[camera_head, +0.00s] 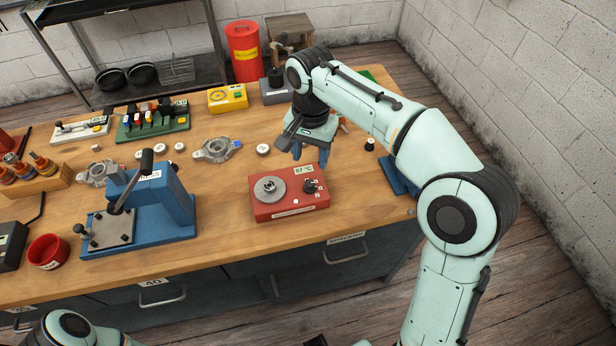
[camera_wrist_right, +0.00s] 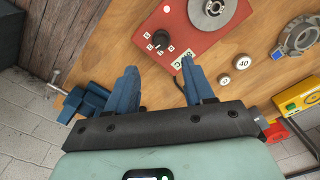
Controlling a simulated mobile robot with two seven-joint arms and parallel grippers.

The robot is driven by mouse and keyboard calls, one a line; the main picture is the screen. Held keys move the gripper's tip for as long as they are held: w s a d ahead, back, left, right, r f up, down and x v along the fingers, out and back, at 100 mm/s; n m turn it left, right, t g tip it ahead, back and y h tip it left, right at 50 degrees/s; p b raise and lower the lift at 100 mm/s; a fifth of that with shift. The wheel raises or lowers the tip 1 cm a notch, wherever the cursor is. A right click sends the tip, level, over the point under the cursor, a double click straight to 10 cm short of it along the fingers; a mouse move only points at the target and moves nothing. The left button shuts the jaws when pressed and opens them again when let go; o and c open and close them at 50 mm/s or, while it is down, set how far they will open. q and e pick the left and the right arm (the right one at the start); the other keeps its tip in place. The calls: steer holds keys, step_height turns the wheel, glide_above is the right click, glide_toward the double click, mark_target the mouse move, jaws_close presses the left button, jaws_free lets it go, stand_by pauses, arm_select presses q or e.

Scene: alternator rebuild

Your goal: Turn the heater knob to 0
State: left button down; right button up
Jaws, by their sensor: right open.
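The red heater box (camera_head: 262,210) sits near the front edge of the wooden bench, with a round metal plate on its left and a black knob (camera_head: 310,186) on its right. Small white marks surround the knob; I cannot tell which one it points to. A small display on the box's back edge shows a °C reading. In the right wrist view the knob (camera_wrist_right: 160,43) lies beyond the fingertips. My right gripper (camera_head: 311,153) is open and empty, with blue fingers pointing down, above and behind the box, apart from the knob. My left gripper is out of view.
A blue press (camera_head: 160,205) stands left of the heater. Metal housings and small round parts lie behind it. A yellow meter (camera_head: 228,98) and a red bin (camera_head: 243,52) are at the back. Bare bench surrounds the heater's front and left.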

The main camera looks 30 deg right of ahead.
mark_target(310, 183)
step_height(310, 183, down, 10)
steer(key=shift+w+b, duration=0.15)
steer(key=shift+b, duration=0.6)
steer(key=shift+c, duration=0.4)
jaws_close()
